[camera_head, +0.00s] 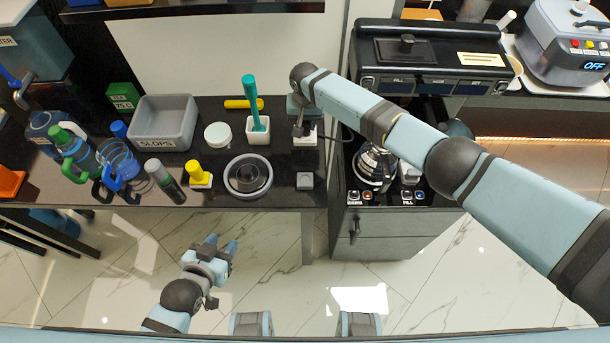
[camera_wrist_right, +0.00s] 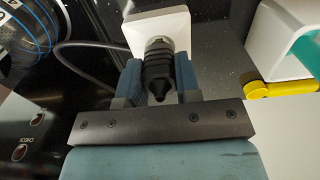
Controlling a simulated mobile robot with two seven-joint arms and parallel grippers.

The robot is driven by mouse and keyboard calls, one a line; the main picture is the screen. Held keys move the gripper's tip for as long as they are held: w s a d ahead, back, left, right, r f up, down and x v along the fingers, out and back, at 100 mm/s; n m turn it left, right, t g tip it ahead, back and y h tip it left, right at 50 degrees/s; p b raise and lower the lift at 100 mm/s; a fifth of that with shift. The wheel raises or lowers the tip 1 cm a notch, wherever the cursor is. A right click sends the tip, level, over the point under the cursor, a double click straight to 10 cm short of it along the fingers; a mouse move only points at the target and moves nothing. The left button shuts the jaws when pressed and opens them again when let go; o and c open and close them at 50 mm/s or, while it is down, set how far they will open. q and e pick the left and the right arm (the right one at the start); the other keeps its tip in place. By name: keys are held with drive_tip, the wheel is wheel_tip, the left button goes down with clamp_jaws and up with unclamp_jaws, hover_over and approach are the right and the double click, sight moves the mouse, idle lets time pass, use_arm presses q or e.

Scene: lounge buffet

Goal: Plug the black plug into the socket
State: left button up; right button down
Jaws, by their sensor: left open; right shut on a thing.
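The black plug (camera_wrist_right: 158,72) is ribbed and has a grey collar. It sits between the two blue fingers of my right gripper (camera_wrist_right: 159,82), which is shut on it. In the head view my right gripper (camera_head: 301,128) is over the back right of the dark counter and mostly hides the plug. The white socket block (camera_wrist_right: 160,24) is directly at the plug's collar end; it also shows in the head view (camera_head: 304,141). I cannot tell whether the plug is inside it or only in front. My left gripper (camera_head: 222,249) is open and empty, low in front of the counter.
A white cup with a teal handle (camera_head: 258,131) stands just left of the socket. A grey cable (camera_wrist_right: 88,50) runs beside it toward the coffee machine side (camera_head: 375,168). A slops bin (camera_head: 163,120), a round dish (camera_head: 248,177) and bottles crowd the left counter.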

drive_tip(key=shift+s+f+b, duration=0.1)
drive_tip(key=shift+f+b, duration=0.2)
drive_tip(key=shift+f, duration=0.25)
drive_tip(key=c, duration=0.7)
unclamp_jaws()
drive_tip(key=shift+c, duration=1.6)
drive_tip(key=shift+r, duration=0.2)
wheel_tip(320, 180, up, 4)
drive_tip(key=p, duration=0.4)
drive_tip(key=shift+r+p, duration=0.95)
drive_tip(key=shift+p, duration=0.2)
drive_tip(key=shift+r+p, duration=0.45)
drive_tip(key=shift+r, duration=0.05)
